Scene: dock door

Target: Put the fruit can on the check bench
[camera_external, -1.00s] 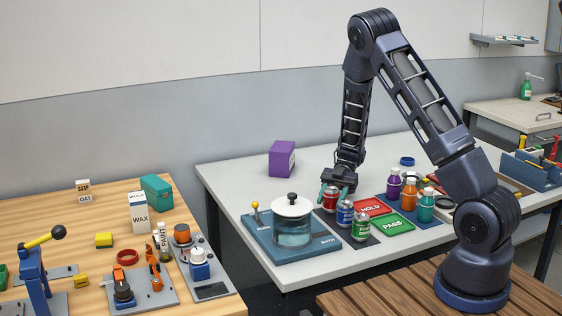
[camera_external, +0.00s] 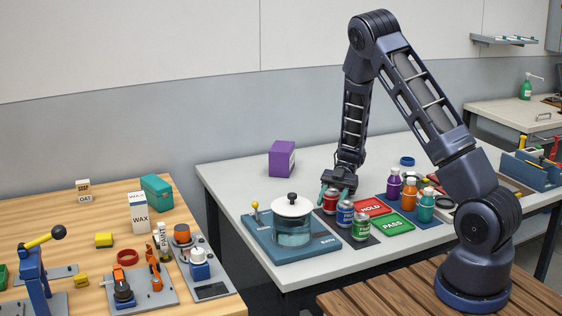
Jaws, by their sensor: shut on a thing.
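Three cans stand in a row on a dark mat on the grey-white bench (camera_external: 240,192): a red can (camera_external: 330,207), a blue can (camera_external: 345,217) and a green can (camera_external: 361,228). Their labels are too small to read, so I cannot tell which is the fruit can. My gripper (camera_external: 336,191) points down at the far end of the row, with its teal fingers shut on the red can. The gripper hides the top of this can, which appears upright and still in its place in the row. No bench shows a readable name.
A bath unit with a white-lidded glass pot (camera_external: 292,222) stands just left of the cans. Red HOLD (camera_external: 370,206) and green PASS (camera_external: 396,224) plates and several bottles (camera_external: 409,194) are to the right. A purple box (camera_external: 282,159) stands behind. The wooden bench (camera_external: 95,210) at left is cluttered.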

